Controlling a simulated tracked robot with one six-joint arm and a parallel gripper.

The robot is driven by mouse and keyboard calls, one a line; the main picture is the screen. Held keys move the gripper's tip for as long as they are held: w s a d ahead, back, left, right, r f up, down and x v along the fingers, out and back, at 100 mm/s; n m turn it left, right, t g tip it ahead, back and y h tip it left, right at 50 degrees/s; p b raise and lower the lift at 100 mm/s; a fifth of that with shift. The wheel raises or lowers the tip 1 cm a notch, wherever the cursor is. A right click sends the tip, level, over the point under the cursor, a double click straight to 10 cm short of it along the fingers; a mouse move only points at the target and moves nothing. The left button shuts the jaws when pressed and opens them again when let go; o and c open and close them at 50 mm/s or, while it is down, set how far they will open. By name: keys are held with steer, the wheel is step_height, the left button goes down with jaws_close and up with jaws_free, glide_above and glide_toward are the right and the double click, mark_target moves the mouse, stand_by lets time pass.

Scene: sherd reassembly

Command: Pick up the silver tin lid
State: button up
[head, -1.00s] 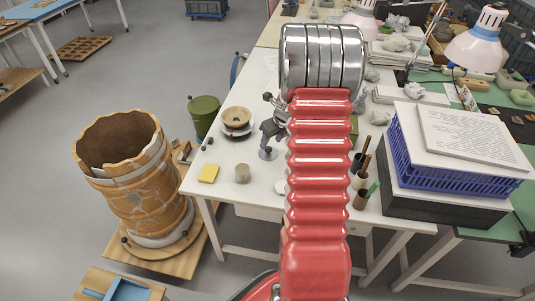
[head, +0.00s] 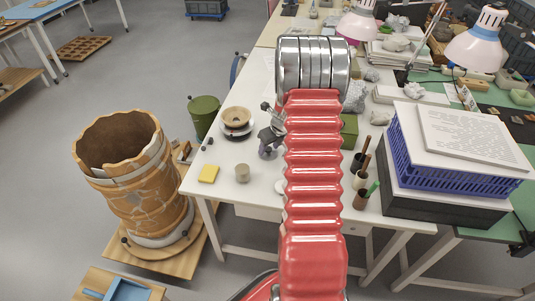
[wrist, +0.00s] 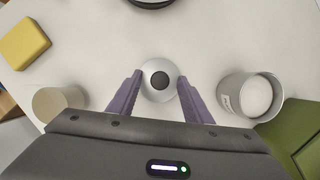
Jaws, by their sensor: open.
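The silver tin lid (wrist: 148,90), a pale round disc with a dark knob in its middle, lies on the white table in the wrist view. My gripper (wrist: 159,80) is open, with one purple finger at each side of the lid near the knob. I cannot tell whether the fingers touch it. In the head view my gripper (head: 267,151) is low over the table and mostly covers the lid. An open silver tin (wrist: 228,97) with a pale inside stands to the right in the wrist view; my arm seems to hide it in the head view.
A beige cylinder (wrist: 58,102) and a yellow block (wrist: 25,43) are to the left in the wrist view. A green box (wrist: 292,142) is at lower right. A dark turntable with a bowl (head: 237,117) stands behind. Cups with tools (head: 361,199) stand right of my arm.

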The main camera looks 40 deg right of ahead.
mark_target(269, 150)
steer(key=c, duration=1.1)
steer(key=shift+r, duration=0.15)
steer(key=shift+c, duration=0.2)
step_height(269, 150, up, 10)
stand_by(0.6)
